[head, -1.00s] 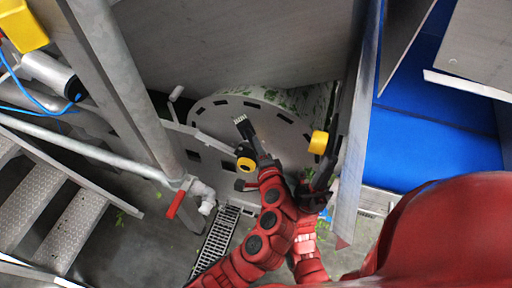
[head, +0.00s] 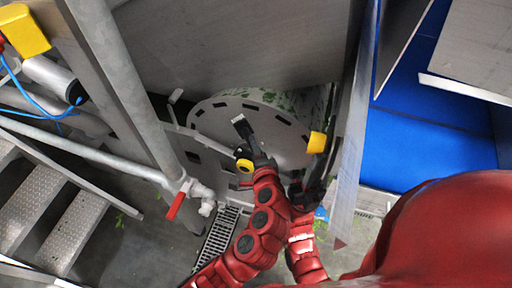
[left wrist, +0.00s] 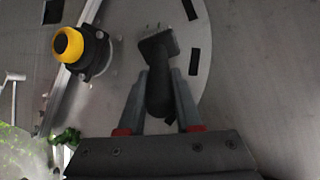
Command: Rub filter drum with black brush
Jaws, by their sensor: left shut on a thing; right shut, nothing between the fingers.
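The filter drum (head: 218,112) is a grey round plate with dark slots around its rim and bits of green on its curved side. My left gripper (head: 257,146) is shut on the handle of the black brush (head: 245,130), in front of the drum's face. In the left wrist view, my left gripper (left wrist: 160,103) holds the brush (left wrist: 158,85) between its fingers, with the brush head pointing away over the plate (left wrist: 120,25). I cannot tell whether the bristles touch it. My right gripper (head: 312,192) is shut and empty, partly hidden beside the grey post.
A yellow knob on a black mount (head: 245,165) sits close to my left gripper; it also shows in the left wrist view (left wrist: 68,44). Another yellow part (head: 317,142) is to the right. A pipe with a red-handled valve (head: 175,206), metal steps (head: 75,230) and a floor grate (head: 217,235) lie left and below.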

